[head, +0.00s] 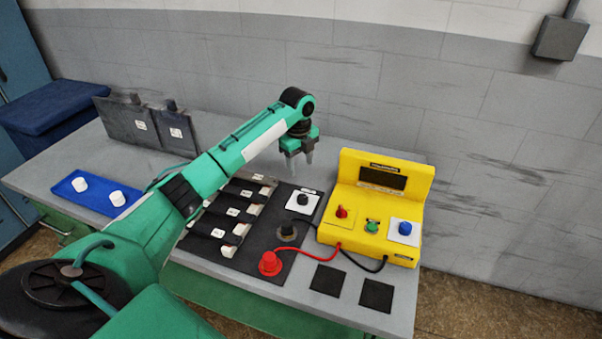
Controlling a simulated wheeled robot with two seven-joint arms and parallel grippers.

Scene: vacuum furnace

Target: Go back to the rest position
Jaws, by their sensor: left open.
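My left gripper (300,163) is open and empty, fingers pointing down. It hangs above the table behind the black panel, left of the yellow console. My green left arm comes in from the lower left and covers part of the table and panel. The yellow console (379,205) has a dark display, a red switch (341,212), a green button (372,226) and a blue knob (405,228). The black panel (255,262) bears several white-ended switches, a black knob on a white plate (303,200), and red and dark terminals. My right gripper is not in view.
The grey table (63,169) carries a blue tray (72,194) with two white pieces, dark upright plates (127,123) and two black squares (328,280). Red and black cables join console and panel. A blue bin (52,108) stands left. A grey wall is behind.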

